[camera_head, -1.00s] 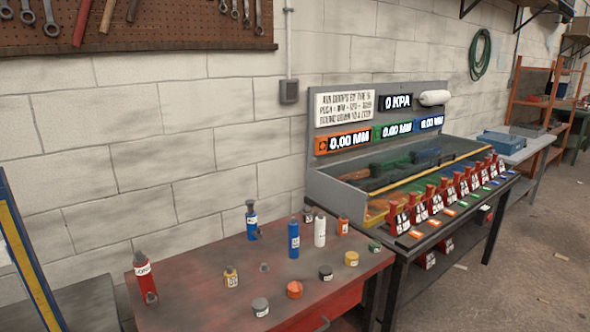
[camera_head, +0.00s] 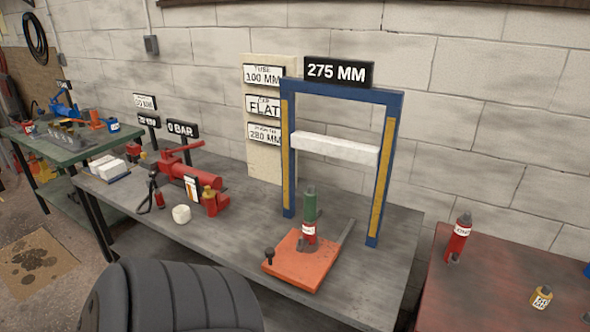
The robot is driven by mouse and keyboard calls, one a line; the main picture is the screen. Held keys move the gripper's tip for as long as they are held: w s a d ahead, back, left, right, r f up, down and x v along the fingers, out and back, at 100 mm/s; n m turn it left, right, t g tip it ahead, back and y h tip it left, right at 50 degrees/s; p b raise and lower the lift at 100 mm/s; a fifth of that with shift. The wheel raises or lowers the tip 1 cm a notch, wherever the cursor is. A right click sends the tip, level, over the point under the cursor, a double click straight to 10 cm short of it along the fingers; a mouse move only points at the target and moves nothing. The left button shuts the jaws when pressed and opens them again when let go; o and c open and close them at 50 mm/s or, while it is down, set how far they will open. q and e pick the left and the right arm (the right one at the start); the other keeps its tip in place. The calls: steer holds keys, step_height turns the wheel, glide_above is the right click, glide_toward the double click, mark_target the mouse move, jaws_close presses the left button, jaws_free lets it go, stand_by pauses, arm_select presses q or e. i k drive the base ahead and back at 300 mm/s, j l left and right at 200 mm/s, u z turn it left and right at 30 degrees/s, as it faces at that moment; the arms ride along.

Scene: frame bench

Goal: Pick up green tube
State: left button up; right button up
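A green tube (camera_head: 310,204) stands upright in the middle of the bench with the blue frame. It sits on top of a red jack with a white label (camera_head: 309,233), and a small grey cap shows at its upper end. The jack stands on an orange plate (camera_head: 297,265) at the foot of the blue frame (camera_head: 395,100). Neither of my grippers is in view.
A white crossbar (camera_head: 335,149) spans the frame above the tube. A red hand pump (camera_head: 192,175) and a small white piece (camera_head: 181,214) lie to its left. A red bench (camera_head: 480,295) with a red jack (camera_head: 459,238) stands at right. A dark ribbed shape covers the lower left.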

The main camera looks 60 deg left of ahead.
mark_target(311, 194)
steer(key=u, duration=1.8)
